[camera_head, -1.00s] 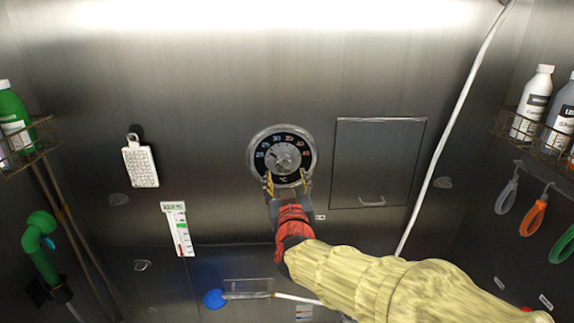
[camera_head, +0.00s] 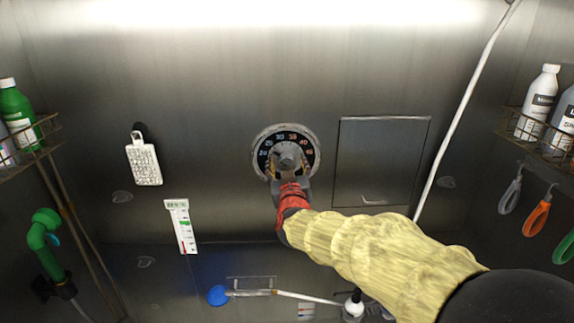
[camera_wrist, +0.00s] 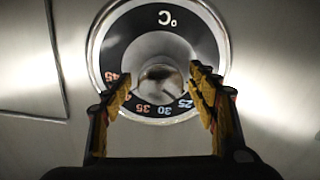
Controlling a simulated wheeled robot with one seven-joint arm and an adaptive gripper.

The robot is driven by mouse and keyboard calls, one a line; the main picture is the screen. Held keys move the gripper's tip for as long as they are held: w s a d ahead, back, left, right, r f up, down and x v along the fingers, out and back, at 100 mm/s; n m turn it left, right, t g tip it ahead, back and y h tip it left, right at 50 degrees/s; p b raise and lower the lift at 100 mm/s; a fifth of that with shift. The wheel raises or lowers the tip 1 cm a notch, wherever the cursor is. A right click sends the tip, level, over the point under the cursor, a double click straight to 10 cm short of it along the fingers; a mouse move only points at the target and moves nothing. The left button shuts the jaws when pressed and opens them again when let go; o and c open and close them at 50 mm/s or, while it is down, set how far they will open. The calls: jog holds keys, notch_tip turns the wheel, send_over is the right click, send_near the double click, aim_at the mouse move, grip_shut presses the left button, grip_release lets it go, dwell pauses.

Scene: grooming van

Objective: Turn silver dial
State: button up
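The silver dial (camera_head: 286,155) is a round silver knob on a black ring with temperature numbers and a silver rim, set in the metal back wall. It also shows upside down in the wrist view (camera_wrist: 158,78), with its numbers and °C mark. My gripper (camera_head: 288,170) is at the dial's front. In the wrist view my gripper (camera_wrist: 164,92) has its two yellow-padded fingers apart, one on each side of the knob, with a visible gap to it. The gripper hides the dial's lower part in the head view.
A closed panel (camera_head: 381,160) is right of the dial. A white cable (camera_head: 462,115) runs down beyond it. A thermometer (camera_head: 182,227) and a white hanging block (camera_head: 144,163) are at left. Bottle racks stand at both sides.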

jog(key=shift+c, duration=1.2)
jog(key=c, duration=0.9)
jog(key=shift+o, duration=0.2)
jog(key=shift+f+m+b, duration=0.1)
jog(key=shift+m+b, duration=0.2)
jog(key=shift+b, duration=0.2)
jog(key=m+b, duration=0.1)
jog(key=b, duration=0.1)
jog(key=shift+f+m+b, duration=0.15)
jog(key=shift+m+b, duration=0.15)
jog(key=shift+m, duration=0.1)
jog(key=shift+m+b, duration=0.8)
jog(key=shift+b, duration=0.15)
jog(key=m+b, duration=0.3)
jog(key=shift+m, duration=0.4)
jog(key=shift+b, duration=0.3)
